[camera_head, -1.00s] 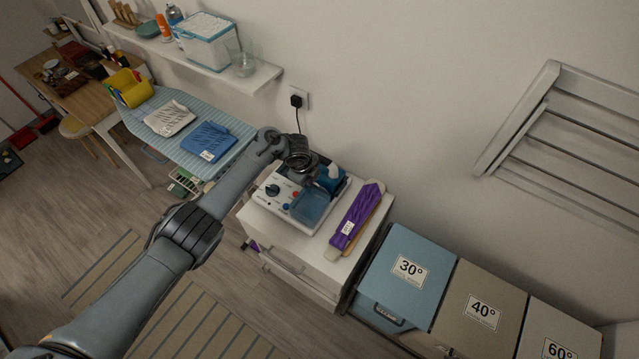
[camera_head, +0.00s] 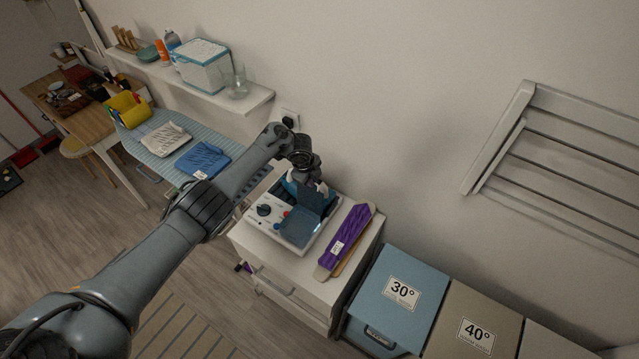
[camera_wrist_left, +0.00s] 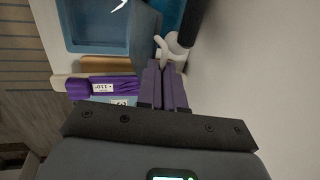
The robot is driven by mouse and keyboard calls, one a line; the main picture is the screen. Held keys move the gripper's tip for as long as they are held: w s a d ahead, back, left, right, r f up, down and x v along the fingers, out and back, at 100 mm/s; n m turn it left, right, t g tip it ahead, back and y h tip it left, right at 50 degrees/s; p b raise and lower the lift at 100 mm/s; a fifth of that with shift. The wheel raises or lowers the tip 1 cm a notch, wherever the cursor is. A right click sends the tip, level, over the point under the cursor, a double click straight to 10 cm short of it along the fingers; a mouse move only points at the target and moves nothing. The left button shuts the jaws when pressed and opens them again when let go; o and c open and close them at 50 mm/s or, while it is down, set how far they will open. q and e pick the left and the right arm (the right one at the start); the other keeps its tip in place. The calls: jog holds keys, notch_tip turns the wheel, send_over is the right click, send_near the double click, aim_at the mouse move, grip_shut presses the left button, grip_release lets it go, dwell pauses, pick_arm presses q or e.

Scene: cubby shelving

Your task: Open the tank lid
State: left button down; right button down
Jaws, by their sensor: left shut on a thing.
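The white steam-iron station with a blue tank (camera_head: 301,225) sits on a white cabinet. The translucent blue tank lid (camera_head: 318,199) stands tilted up at the back edge of the tank. My left gripper (camera_head: 318,183) is above the back of the station. In the left wrist view its purple-grey fingers (camera_wrist_left: 166,70) are shut at a small white piece (camera_wrist_left: 172,47) beside the lid (camera_wrist_left: 142,32), seemingly its tab. The exact contact is partly hidden. The open blue tank also shows there (camera_wrist_left: 95,48). My right gripper is not in view.
A purple-covered board (camera_head: 345,240) lies right of the station. A dark knob (camera_head: 264,210) is on the station's front left. Bins (camera_head: 402,285) stand at the right, an ironing board (camera_head: 168,160) at the left. The wall is close behind.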

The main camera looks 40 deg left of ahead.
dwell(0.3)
pick_arm(q)
jog(key=c, duration=1.3)
grip_release()
jog(key=shift+r, duration=0.15)
jog(key=shift+r, duration=0.3)
jog(key=p+v, duration=0.1)
jog(key=v, duration=0.9)
jog(key=shift+s+a+p, duration=0.1)
jog(key=shift+p, duration=0.3)
